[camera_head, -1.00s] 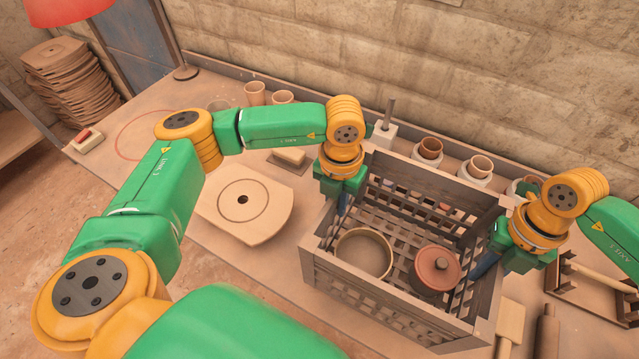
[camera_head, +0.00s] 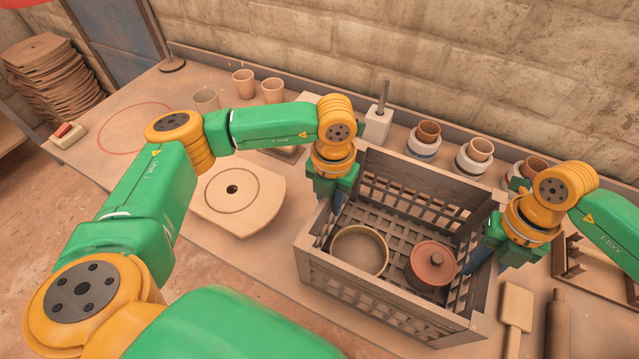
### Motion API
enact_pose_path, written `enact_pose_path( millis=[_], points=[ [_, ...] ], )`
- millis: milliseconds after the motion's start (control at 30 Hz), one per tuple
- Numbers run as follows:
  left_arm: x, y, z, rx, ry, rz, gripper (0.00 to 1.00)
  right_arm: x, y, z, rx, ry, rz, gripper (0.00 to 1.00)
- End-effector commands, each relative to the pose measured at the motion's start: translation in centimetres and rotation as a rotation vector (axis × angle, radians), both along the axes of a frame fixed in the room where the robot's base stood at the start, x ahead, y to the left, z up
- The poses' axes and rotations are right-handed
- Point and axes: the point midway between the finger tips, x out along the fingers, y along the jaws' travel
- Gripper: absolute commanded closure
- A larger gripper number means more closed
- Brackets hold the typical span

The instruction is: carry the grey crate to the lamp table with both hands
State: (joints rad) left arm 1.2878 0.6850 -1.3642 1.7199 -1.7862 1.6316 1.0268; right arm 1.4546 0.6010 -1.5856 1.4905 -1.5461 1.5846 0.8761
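The grey crate (camera_head: 385,307) is a slatted box in the lower middle of the head view. It holds a round tan bowl (camera_head: 360,250) and a lidded reddish-brown pot (camera_head: 432,265). My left gripper (camera_head: 333,198) is at the crate's left wall, and my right gripper (camera_head: 482,256) is at its right wall. Both look shut on the crate, though their fingertips are partly hidden. I cannot tell how far the crate is above the table. The red lamp shade (camera_head: 30,20) is cut off at the top left; a round dark base (camera_head: 172,65) stands on the table.
A tan round-marked board (camera_head: 236,198) lies left of the crate. A red circle (camera_head: 135,128) is drawn at the table's left end, near a red-topped block (camera_head: 67,133). Cups and jars (camera_head: 424,140) line the back. A paddle (camera_head: 516,305) and rolling pin (camera_head: 558,325) lie right.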

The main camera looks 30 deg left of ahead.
Motion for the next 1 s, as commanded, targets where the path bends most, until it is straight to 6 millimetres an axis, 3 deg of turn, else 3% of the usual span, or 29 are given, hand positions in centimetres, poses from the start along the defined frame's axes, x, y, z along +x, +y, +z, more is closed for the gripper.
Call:
enact_pose_path(
  millis=[367,467,700,800,1000],
  points=[
    [0.0,-0.2,0.6,-0.005,-0.001,-0.004,0.55,0.0,0.1,0.3,0.004,-0.002,0.000,0.55],
    [0.1,-0.2,2.2,-0.006,-0.004,-0.004,0.55,0.0,0.1,0.3,0.004,-0.002,0.000,0.55],
    [0.0,-0.2,8.9,-0.005,-0.005,-0.003,0.55,0.0,0.2,0.3,0.005,-0.002,0.000,0.55],
    [0.0,-0.2,10.9,-0.004,-0.004,-0.003,0.55,0.0,0.2,0.3,0.005,-0.002,0.000,0.55],
    [-0.1,-0.1,12.3,-0.004,-0.001,-0.003,0.55,0.3,0.2,1.3,0.006,-0.005,-0.001,0.55]
  ],
)
